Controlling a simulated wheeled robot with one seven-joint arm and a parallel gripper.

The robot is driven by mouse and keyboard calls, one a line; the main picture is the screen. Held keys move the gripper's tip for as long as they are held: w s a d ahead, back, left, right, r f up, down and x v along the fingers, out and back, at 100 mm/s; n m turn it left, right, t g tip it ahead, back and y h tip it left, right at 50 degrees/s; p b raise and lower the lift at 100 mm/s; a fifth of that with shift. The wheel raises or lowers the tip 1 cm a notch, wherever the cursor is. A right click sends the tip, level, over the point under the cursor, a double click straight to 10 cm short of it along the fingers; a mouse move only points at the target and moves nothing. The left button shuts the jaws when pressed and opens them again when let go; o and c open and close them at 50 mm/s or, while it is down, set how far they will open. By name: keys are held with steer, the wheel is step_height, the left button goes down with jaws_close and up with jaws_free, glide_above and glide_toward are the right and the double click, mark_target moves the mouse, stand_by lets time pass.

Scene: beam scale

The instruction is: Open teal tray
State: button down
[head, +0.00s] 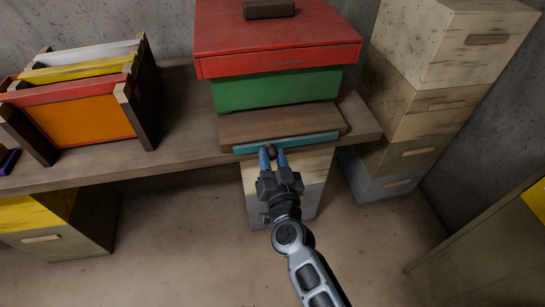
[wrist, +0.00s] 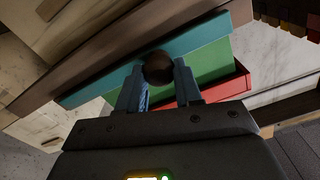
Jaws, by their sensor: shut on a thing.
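The teal tray (head: 315,140) shows as a thin strip along the front of the brown wooden base under the hive. It looks about flush with the base's front edge. The teal front (wrist: 207,36) crosses the wrist view at a slant, with a dark round knob (wrist: 158,66) on it. My gripper (head: 272,156) is at the left-middle of the tray front, its two blue fingers shut on the knob from either side. In the head view the fingers partly cover the knob. The inside of the tray is not visible.
The green hive box (head: 275,88) with its red lid (head: 275,35) stands on the base above the tray. A frame rack (head: 85,115) stands on the bench to the left. Stacked boxes (head: 420,110) stand at the right. The floor (head: 180,250) before the bench is clear.

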steer(key=shift+r, duration=0.1)
steer(key=p+v, duration=0.4)
steer(key=v, duration=0.9)
steer(key=shift+s+d+p, duration=0.15)
steer(key=shift+p, duration=0.2)
steer(key=shift+r, duration=0.1)
steer(key=c, duration=0.8)
jaws_free()
steer(key=shift+o, duration=0.2)
steer(key=v, duration=0.8)
